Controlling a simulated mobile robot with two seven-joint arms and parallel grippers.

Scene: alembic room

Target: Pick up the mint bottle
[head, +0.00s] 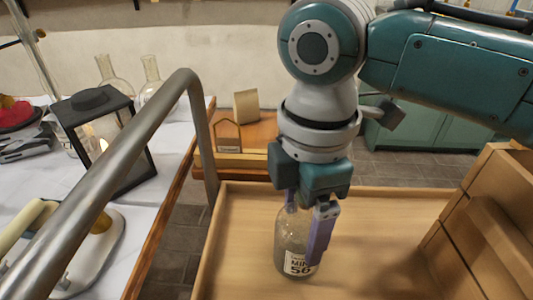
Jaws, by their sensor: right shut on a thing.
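The mint bottle (294,262) is a clear glass bottle with a white label reading "MIN" and "50". It stands upright in or just above a wooden tray (375,196); I cannot tell whether its base touches the tray. My right gripper (305,222) comes down from above and is shut on the upper part of the bottle, with its purple fingers on either side. The fingers hide part of the bottle's neck and right side. My left gripper is not in view.
A metal rail (135,143) rises along the tray's left side. Left of it, a white-covered table holds a black lantern (99,131), glass flasks (151,76) and other items. A wooden drawer unit (490,222) stands at right. The tray floor around the bottle looks clear.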

